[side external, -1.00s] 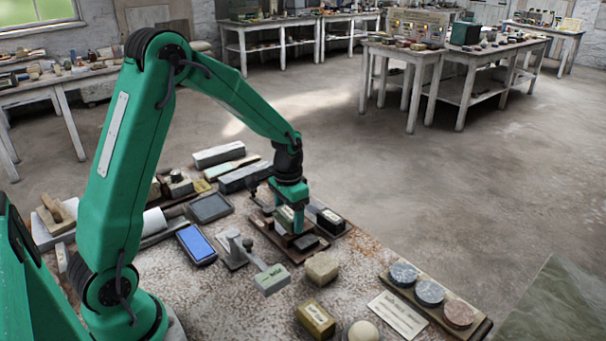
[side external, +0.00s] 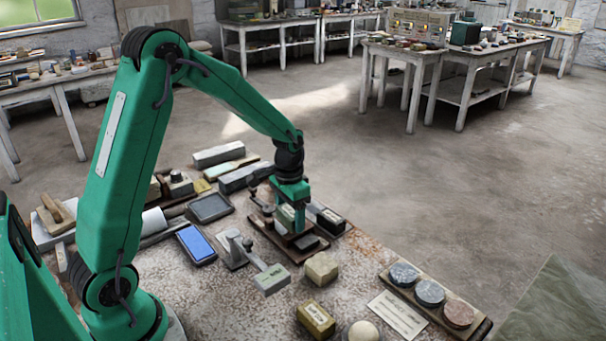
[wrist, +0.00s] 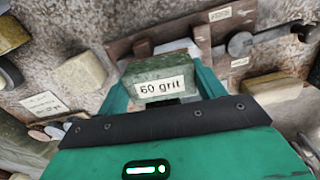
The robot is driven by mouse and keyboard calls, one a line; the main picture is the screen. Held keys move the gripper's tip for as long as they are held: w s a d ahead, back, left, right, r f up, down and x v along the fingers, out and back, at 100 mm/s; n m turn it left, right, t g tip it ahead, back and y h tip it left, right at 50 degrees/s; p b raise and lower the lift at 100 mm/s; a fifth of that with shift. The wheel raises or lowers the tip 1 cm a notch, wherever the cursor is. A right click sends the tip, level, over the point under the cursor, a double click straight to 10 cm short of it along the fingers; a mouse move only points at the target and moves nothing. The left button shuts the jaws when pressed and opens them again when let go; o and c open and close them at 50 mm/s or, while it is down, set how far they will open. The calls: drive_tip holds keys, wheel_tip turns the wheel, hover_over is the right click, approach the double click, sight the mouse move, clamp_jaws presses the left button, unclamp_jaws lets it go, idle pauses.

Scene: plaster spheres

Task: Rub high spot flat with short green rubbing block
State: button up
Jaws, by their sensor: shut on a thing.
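My gripper (side external: 291,222) points down over a dark wooden rack (side external: 264,236) on the bench in the side external view. It is shut on a green block (side external: 285,214), which stands among other blocks there. In the wrist view the green block (wrist: 157,70) carries a white label reading "60 grit" and sits between my green fingers (wrist: 165,88). I cannot tell whether its underside touches the rack. A pale plaster sphere (side external: 363,332) lies at the near edge of the side external view, partly cut off. No high spot can be made out on it.
A metal stand (side external: 233,246) and grey-green labelled block (side external: 272,279) are left of a pale block (side external: 322,268). A yellowish block (side external: 316,319) is nearer. A board with three discs (side external: 482,329) and a card (side external: 397,315) lie right. Bare bench lies left of the yellowish block.

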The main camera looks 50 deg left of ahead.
drive_tip(key=shift+a+r, duration=0.35)
drive_tip(key=shift+a, duration=0.2)
drive_tip(key=shift+w, duration=0.2)
drive_tip(key=shift+w+f, duration=0.1)
drive_tip(key=shift+w, duration=0.95)
drive_tip(key=shift+f, duration=0.6)
drive_tip(key=shift+a, duration=0.55)
drive_tip(key=shift+w+a, duration=0.1)
drive_tip(key=shift+a, duration=0.45)
